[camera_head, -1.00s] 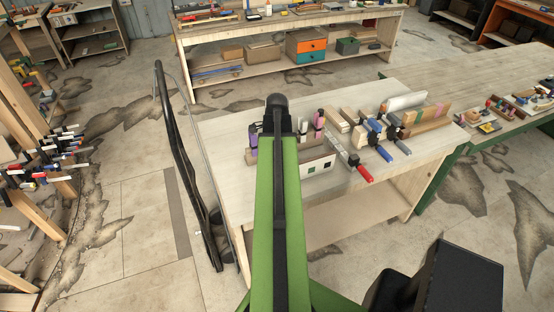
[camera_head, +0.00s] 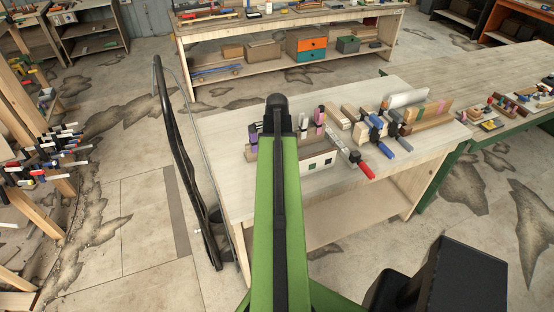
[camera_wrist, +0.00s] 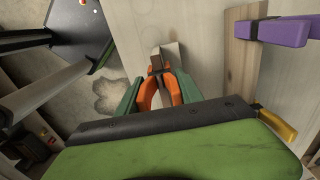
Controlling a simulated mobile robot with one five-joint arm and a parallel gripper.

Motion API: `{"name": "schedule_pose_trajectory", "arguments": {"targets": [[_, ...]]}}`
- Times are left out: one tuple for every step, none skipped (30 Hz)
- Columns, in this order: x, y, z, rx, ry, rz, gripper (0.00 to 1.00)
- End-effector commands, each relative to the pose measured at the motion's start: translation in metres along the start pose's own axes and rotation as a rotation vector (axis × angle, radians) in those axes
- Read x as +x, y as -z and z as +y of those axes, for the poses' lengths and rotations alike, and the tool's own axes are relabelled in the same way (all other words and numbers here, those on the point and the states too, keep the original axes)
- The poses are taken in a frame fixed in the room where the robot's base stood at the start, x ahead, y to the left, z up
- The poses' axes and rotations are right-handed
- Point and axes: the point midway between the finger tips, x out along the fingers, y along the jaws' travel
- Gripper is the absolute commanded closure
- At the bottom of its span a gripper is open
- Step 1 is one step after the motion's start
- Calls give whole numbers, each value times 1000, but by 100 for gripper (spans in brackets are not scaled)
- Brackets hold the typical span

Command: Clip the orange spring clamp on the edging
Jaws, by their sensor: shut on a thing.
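In the wrist view my gripper (camera_wrist: 158,100) has its green fingers shut on the orange spring clamp (camera_wrist: 175,90), one finger on each side of its handles. The clamp's dark jaws point up the picture, at a small pale wooden piece (camera_wrist: 172,50); I cannot tell whether they touch it. In the head view my green arm hides the gripper and clamp. A dark curved piece (camera_head: 177,150) stands left of the bench with a thin grey strip (camera_head: 187,95) beside it. I cannot tell for sure which part is the edging.
The pale bench (camera_head: 222,125) holds several clamps and wood blocks, including a red-handled clamp (camera_head: 366,171). A purple clamp (camera_wrist: 285,32) is at the right of the wrist view. A clamp rack (camera_head: 40,155) stands at far left. Floor between rack and curved piece is clear.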

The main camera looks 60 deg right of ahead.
Motion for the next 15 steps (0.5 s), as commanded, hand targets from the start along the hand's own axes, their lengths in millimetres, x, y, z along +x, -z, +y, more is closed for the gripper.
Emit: {"name": "schedule_pose_trajectory", "arguments": {"targets": [[0,0,0,0,0,0,100],[0,0,0,0,0,0,100],[0,0,0,0,0,0,100],[0,0,0,0,0,0,100],[0,0,0,0,0,0,100],[0,0,0,0,0,0,56],[0,0,0,0,0,0,52],[0,0,0,0,0,0,48],[0,0,0,0,0,0,42],[0,0,0,0,0,0,39],[0,0,0,0,0,0,35],[0,0,0,0,0,0,31],[0,0,0,0,0,0,31],[0,0,0,0,0,0,31],[0,0,0,0,0,0,31]]}}
